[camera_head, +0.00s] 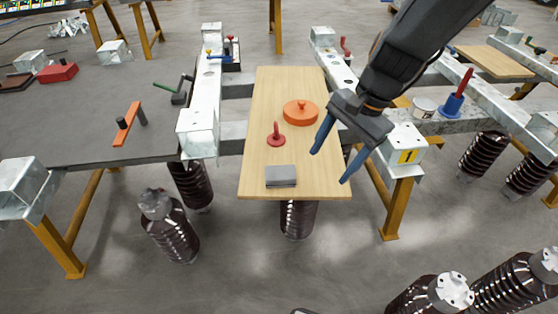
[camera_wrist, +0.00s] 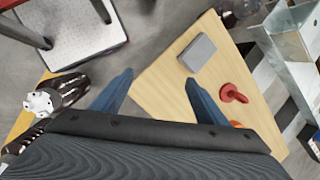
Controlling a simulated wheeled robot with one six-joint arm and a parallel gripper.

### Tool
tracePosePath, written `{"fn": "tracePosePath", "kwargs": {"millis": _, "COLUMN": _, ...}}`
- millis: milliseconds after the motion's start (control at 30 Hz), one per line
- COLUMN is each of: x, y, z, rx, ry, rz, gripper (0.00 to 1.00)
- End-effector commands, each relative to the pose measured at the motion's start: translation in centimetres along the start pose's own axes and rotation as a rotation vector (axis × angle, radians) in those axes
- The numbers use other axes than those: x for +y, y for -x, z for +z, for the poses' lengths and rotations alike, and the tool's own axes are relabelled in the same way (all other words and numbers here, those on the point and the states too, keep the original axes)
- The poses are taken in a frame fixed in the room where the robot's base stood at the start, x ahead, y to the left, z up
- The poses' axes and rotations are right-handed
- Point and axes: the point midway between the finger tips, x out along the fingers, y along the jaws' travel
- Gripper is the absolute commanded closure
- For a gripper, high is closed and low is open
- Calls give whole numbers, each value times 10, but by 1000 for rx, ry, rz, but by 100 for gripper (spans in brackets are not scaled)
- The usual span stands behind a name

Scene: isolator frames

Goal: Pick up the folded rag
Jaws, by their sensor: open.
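The folded rag (camera_head: 281,176) is a small grey block-like stack lying flat near the front edge of the light wooden board (camera_head: 262,118). It also shows in the wrist view (camera_wrist: 198,53), near one corner of the board, beyond my fingers. My gripper (camera_head: 334,160) hangs above the right edge of the board, to the right of the rag and apart from it. Its two blue fingers are spread wide with nothing between them; in the wrist view (camera_wrist: 160,88) they also stand apart and empty.
A red stamp-like piece with an upright handle (camera_head: 276,135) stands behind the rag. An orange round lid (camera_head: 300,112) lies farther back on the board. White metal beams (camera_head: 203,110) flank the board. Dark ribbed insulators (camera_head: 170,226) stand on the floor in front.

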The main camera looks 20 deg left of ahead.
Motion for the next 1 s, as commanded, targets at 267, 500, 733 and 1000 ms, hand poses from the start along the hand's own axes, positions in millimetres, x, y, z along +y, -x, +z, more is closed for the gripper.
{"fn": "tracePosePath", "kwargs": {"millis": 267, "x": -50, "y": -8, "z": 16, "rx": -54, "ry": -323, "rz": -19, "gripper": 33}}
{"fn": "tracePosePath", "kwargs": {"millis": 500, "x": -74, "y": -29, "z": 24, "rx": -79, "ry": -549, "rz": -24, "gripper": 33}}
{"fn": "tracePosePath", "kwargs": {"millis": 733, "x": -81, "y": -42, "z": 25, "rx": -85, "ry": -634, "rz": -26, "gripper": 33}}
{"fn": "tracePosePath", "kwargs": {"millis": 1000, "x": -82, "y": -66, "z": 27, "rx": -86, "ry": -637, "rz": -25, "gripper": 33}}
